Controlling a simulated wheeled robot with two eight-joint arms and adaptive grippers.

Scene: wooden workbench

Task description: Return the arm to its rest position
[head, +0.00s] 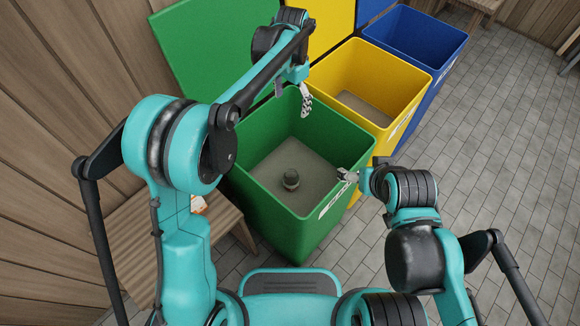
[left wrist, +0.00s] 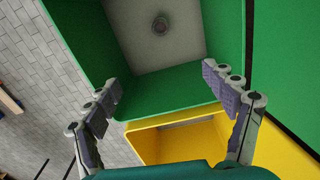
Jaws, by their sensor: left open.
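My left arm reaches in from the left over the green bin (head: 285,215). Its gripper (head: 306,101) hangs above the bin's far side near the yellow bin. In the left wrist view the gripper's two fingers (left wrist: 158,80) are spread wide with nothing between them. A small dark round object (head: 291,179) rests on the green bin's floor, apart from the gripper; it also shows in the left wrist view (left wrist: 160,25). My right gripper (head: 347,175) is small at the green bin's right rim; its finger opening is unclear.
A yellow bin (head: 398,92) and a blue bin (head: 440,40) stand in a row beyond the green one, lids raised. A wooden bench (head: 222,213) is at the left, partly hidden by my arm, by the wooden wall (head: 60,110). Tiled floor (head: 500,130) at right is clear.

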